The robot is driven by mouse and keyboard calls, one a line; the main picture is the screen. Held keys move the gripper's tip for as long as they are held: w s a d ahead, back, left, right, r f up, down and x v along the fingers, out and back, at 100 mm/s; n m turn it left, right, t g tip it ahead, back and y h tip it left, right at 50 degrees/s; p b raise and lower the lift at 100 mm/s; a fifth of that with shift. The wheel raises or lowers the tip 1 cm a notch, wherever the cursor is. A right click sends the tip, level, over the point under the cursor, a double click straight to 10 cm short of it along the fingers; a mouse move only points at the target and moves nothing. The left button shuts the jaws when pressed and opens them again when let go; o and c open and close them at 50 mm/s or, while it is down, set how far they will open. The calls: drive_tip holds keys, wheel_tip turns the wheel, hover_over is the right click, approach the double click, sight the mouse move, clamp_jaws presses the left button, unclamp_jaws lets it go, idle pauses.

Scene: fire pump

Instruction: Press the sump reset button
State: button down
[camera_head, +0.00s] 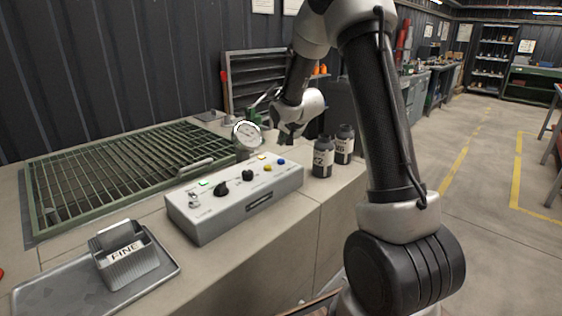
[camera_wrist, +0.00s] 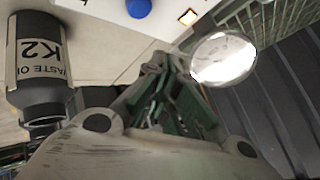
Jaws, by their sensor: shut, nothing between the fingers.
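A light grey control box (camera_head: 235,205) stands on the counter. On its top are a blue button (camera_head: 281,161), a yellow button (camera_head: 268,168), a lit amber lamp (camera_head: 262,156), a lit green lamp (camera_head: 203,183), two black knobs (camera_head: 221,188) and a key switch (camera_head: 193,200). The labels are too small to read, so I cannot tell which is the sump reset. My gripper (camera_head: 287,138) is shut and empty, above and behind the box's right end. In the wrist view the fingertips (camera_wrist: 158,66) are apart from the blue button (camera_wrist: 138,8) and amber lamp (camera_wrist: 188,17).
A round gauge (camera_head: 246,134) stands behind the box, left of my gripper. Two dark bottles (camera_head: 322,160) stand to the right; one, labelled K2, shows in the wrist view (camera_wrist: 38,55). A green grating (camera_head: 120,170) lies left. A tray (camera_head: 60,296) holds a grey holder (camera_head: 127,262).

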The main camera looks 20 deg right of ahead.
drive_tip(key=shift+f, duration=2.25)
drive_tip(key=shift+f, duration=0.35)
drive_tip(key=shift+f, duration=0.55)
drive_tip(key=shift+r, duration=0.1)
idle(0.5)
drive_tip(key=shift+r, duration=0.85)
drive_tip(key=shift+r, duration=2.5)
